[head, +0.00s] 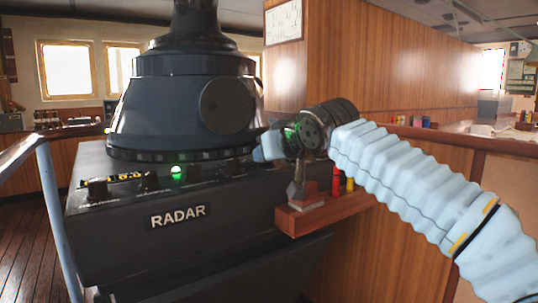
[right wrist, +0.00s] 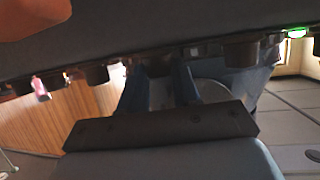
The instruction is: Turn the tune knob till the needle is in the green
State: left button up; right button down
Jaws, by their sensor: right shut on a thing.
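The dark radar console (head: 130,225) stands left of centre in the head view, with a row of dark knobs along its sloping front. My right gripper (head: 262,150) is at the right end of this row. In the right wrist view, my right gripper's two blue fingers (right wrist: 160,88) are shut on a dark knob (right wrist: 158,66), one on each side of it. The knob's label cannot be read, so I cannot tell by its marking that it is the tune knob. No needle or green zone can be made out. My left gripper is out of view.
A green lamp (head: 176,171) glows on the console. Another knob (right wrist: 240,52) sits beside the held one in the right wrist view. A small wooden ledge (head: 325,212) with red and yellow items juts out below my right gripper. A blue handrail (head: 55,215) runs at the left.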

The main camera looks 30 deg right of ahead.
jog(key=c, duration=0.8)
grip_release()
jog(key=v, duration=1.4)
jog(key=shift+d, duration=0.1)
jog(key=shift+f, duration=0.1)
